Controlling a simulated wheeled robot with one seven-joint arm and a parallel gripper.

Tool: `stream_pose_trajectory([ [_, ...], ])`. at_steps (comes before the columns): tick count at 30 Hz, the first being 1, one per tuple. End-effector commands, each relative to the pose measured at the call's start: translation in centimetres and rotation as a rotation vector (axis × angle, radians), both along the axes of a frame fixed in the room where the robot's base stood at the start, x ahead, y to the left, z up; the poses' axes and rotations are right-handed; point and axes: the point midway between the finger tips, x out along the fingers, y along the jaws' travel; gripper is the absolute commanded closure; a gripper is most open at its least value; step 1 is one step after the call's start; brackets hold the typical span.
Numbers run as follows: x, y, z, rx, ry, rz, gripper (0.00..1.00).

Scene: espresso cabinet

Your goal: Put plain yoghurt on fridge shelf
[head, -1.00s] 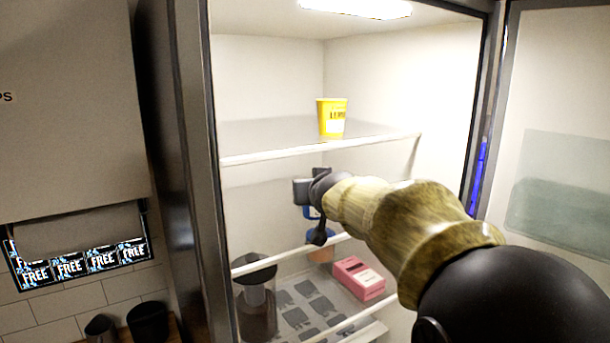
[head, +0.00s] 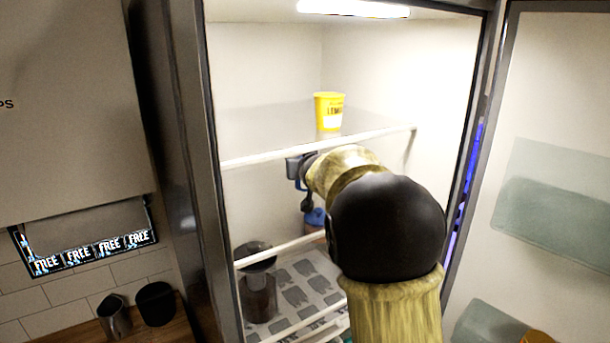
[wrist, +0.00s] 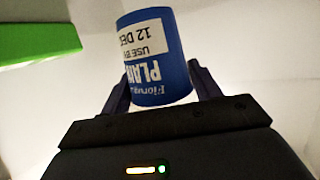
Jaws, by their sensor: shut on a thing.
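The plain yoghurt is a blue tub with a white label, seen close in the wrist view (wrist: 160,75); its print reads "PLAIN" and a use-by date. My gripper (wrist: 160,85) is shut on it, one finger on each side. In the head view my gripper (head: 300,184) is inside the open fridge, below the upper shelf (head: 270,155). Only a small blue patch of the tub shows there, and my arm hides much of the area. I cannot tell whether the tub touches a shelf.
A yellow cup (head: 329,112) stands on the upper shelf. The fridge door (head: 560,120) is open at right.

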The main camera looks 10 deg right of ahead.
Motion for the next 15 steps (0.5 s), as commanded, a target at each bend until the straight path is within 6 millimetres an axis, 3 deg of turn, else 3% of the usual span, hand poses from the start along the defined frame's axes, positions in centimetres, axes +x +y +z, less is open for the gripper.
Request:
stream_pose_trajectory([
  [2,0.8,-0.1,0.2,-0.001,0.001,0.000,0.64],
  [9,0.6,0.1,-2.9,0.000,0.004,0.002,0.64],
  [15,0.6,-0.1,-3.5,0.000,-0.001,0.000,0.64],
])
